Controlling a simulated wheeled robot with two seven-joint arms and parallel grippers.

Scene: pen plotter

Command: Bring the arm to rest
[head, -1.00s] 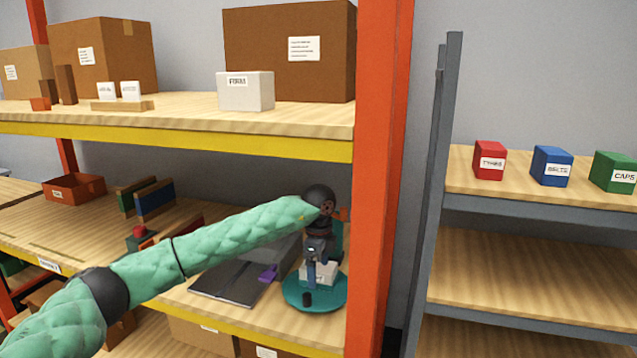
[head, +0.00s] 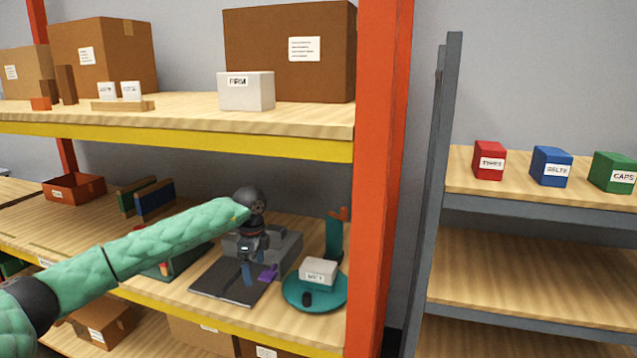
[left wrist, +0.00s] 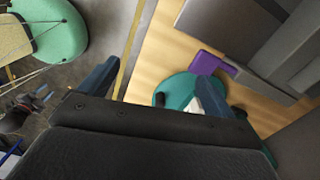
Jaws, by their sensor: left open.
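My left arm comes in from the left, in a green quilted sleeve, and reaches to the middle shelf. Its gripper (head: 249,275) hangs in front of the grey plotter body (head: 285,248), over the dark flat plate (head: 215,278). In the left wrist view the two blue-grey fingers (left wrist: 153,88) stand wide apart with nothing between them. A purple part (head: 268,273) sits at the plotter's front, just right of the gripper; it also shows in the left wrist view (left wrist: 208,64). The gripper hides part of the plotter. My right gripper is not in view.
A teal round dish (head: 293,297) with a white labelled box (head: 319,270) and a small black piece stands right of the plotter. A teal stand (head: 334,240) is behind it. The orange post (head: 378,200) bounds the right; the upper shelf (head: 200,140) is overhead.

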